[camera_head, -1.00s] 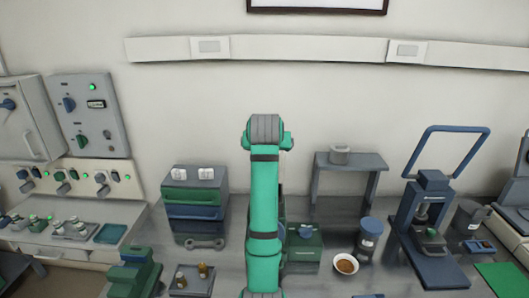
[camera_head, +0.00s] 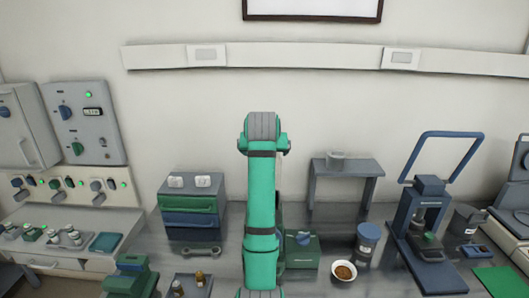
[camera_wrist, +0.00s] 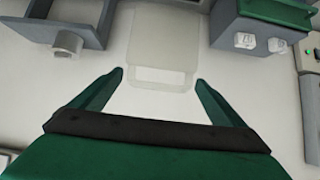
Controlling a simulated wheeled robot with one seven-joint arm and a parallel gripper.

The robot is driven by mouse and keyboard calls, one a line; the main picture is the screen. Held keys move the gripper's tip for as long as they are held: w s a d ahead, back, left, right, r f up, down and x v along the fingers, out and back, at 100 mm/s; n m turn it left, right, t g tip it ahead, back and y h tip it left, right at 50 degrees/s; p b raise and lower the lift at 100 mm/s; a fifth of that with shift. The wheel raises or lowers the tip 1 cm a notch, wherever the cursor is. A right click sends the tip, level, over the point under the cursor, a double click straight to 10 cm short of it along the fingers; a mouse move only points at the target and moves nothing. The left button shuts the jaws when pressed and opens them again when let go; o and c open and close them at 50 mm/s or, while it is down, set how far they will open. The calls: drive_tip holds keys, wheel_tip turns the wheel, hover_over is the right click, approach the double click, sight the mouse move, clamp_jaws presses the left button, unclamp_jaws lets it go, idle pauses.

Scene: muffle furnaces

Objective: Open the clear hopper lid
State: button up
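A pale, see-through panel with a bar-like lower edge (camera_wrist: 160,50) shows in the wrist view, ahead of my fingers; it looks like the clear hopper lid, but its edges are faint. My gripper (camera_wrist: 161,79) is open and empty, with its two green fingers spread on either side of the panel's lower edge. I cannot tell whether they touch it. In the head view my green arm stands upright in the middle and hides my gripper and the lid. A green box with a blue knob (camera_head: 302,255) is partly behind my arm.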

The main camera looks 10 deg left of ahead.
drive_tip(key=shift+s, duration=0.1)
drive_tip(key=v, duration=1)
drive_tip(key=shift+s+r, duration=0.25)
drive_tip(key=shift+w+d, duration=0.15)
